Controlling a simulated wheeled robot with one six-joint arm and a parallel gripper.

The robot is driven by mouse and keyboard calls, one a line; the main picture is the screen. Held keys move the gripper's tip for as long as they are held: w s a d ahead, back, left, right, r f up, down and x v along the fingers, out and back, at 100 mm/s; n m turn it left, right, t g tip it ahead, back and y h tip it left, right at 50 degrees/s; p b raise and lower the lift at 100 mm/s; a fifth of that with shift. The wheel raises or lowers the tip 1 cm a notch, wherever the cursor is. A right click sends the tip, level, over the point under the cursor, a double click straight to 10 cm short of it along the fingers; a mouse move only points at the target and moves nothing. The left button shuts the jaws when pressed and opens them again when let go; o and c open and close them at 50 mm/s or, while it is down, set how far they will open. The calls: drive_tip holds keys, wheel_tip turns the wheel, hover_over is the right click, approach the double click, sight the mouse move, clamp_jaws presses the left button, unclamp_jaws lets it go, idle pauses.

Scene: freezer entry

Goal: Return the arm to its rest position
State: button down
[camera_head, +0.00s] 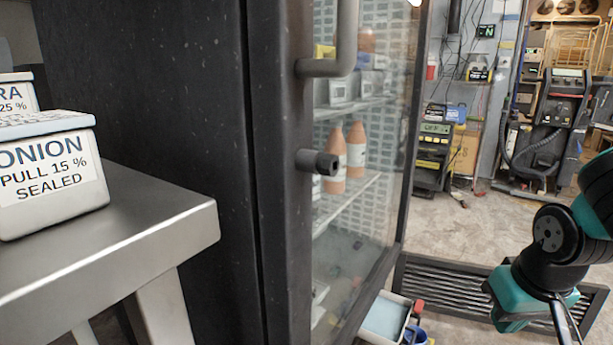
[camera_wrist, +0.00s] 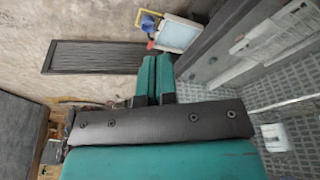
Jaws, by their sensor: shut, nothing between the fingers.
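My gripper shows in the wrist view (camera_wrist: 156,78) as two teal fingers side by side, shut with nothing between them. In the head view my teal and black arm comes in at the right edge and hangs low over the floor near a dark floor grate (camera_head: 450,285). The fingertips cannot be made out in that view. The arm is apart from the freezer's glass door (camera_head: 385,130).
The freezer, with a grey handle (camera_head: 345,50), holds orange bottles (camera_head: 356,150). A metal table (camera_head: 150,215) bears an onion tub (camera_head: 50,175) at left. A pale bin (camera_head: 385,318) stands on the floor by the freezer.

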drive_tip(key=s+a+r+n+g+y+b, duration=0.4)
drive_tip(key=s+a+n, duration=0.4)
drive_tip(key=s+a, duration=0.6)
wheel_tip(320, 180, up, 39)
drive_tip(key=w+t+p, duration=0.1)
drive_tip(key=p, duration=3.7)
drive_tip(key=shift+w+a+m, duration=0.15)
drive_tip(key=shift+a+m, duration=0.05)
drive_tip(key=shift+m, duration=0.2)
